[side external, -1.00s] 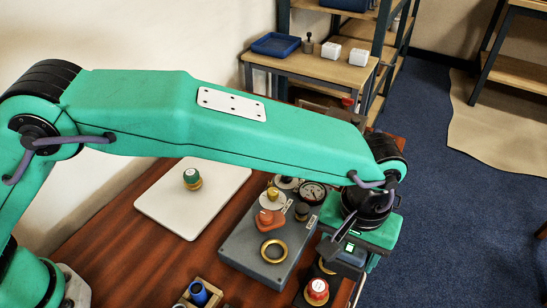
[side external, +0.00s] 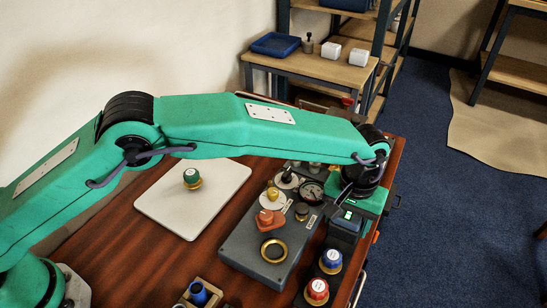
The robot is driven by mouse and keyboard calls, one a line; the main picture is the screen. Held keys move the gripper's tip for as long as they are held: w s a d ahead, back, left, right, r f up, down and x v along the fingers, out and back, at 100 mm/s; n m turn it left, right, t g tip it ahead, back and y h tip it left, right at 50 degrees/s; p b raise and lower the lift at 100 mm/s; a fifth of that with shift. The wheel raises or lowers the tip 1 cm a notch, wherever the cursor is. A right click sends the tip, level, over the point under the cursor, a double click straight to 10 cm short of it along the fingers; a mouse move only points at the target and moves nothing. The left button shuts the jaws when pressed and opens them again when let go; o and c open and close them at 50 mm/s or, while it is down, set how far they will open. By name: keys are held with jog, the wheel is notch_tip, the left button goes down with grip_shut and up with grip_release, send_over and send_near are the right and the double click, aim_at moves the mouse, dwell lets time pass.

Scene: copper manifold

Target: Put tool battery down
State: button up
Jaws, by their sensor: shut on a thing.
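The tool battery (side external: 344,228) is a dark blue-grey block with a small lit green display on top. It is at the right part of the workbench, beside the grey panel. My gripper (side external: 353,205) is above and around its far side, shut on it. The fingertips are mostly hidden by the wrist. I cannot tell whether the battery's underside touches the bench.
A grey panel (side external: 243,250) with a gauge, an orange knob and a brass ring lies left of the battery. Blue (side external: 331,260) and red (side external: 317,290) capped fittings stand in front of it. A white board (side external: 165,207) holds a green-capped fitting (side external: 191,177). The bench's right edge is close.

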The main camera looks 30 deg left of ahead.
aim_at(344, 232)
jog(key=shift+f, duration=1.95)
jog(key=shift+f, duration=0.15)
jog(key=o, duration=1.2)
jog(key=shift+o, duration=0.2)
notch_tip(344, 232, up, 12)
jog(key=shift+r, duration=0.1)
